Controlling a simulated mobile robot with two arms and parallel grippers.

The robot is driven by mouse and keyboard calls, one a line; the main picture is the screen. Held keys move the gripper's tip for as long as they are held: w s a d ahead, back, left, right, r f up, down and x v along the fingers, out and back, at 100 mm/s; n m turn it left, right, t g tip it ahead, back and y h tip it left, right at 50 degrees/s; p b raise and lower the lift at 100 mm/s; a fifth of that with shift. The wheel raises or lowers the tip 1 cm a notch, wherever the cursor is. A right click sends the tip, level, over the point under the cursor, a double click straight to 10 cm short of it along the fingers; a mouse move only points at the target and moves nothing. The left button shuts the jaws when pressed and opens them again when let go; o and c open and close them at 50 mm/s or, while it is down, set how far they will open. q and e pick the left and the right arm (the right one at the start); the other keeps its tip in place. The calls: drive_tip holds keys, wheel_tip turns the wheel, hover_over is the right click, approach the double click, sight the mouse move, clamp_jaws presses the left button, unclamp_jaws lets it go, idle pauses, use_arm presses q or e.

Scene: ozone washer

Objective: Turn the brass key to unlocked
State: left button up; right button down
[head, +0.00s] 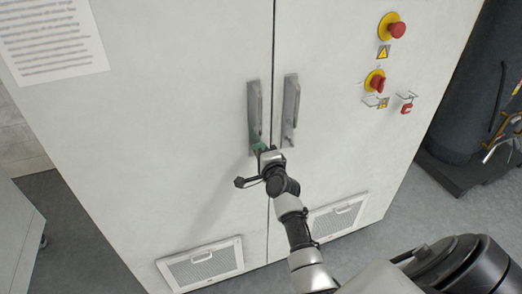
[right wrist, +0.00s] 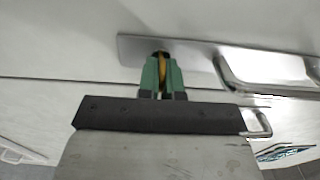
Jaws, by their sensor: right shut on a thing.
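The brass key (right wrist: 162,66) shows in the right wrist view as a yellow sliver between the green fingertips, at the end of a metal handle plate (right wrist: 135,48). My right gripper (right wrist: 162,75) is shut on the key, and its fingers hide most of it. In the head view my right gripper (head: 264,150) is at the lower end of the left door handle (head: 254,112). The key itself is hidden there, and its turned angle cannot be made out. My left gripper is not in view.
The white cabinet (head: 170,120) has a right door handle (head: 290,108) close beside my gripper. Red knobs on yellow bases (head: 391,27) sit at its upper right. Vent grilles (head: 202,264) are low on the doors. A dark cylinder (head: 470,90) stands at the right.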

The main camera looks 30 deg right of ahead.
idle(0.3)
drive_tip(key=c, duration=1.3)
unclamp_jaws()
drive_tip(key=b+v, duration=0.1)
drive_tip(key=v, duration=1)
drive_tip(key=shift+w+d+f, duration=0.1)
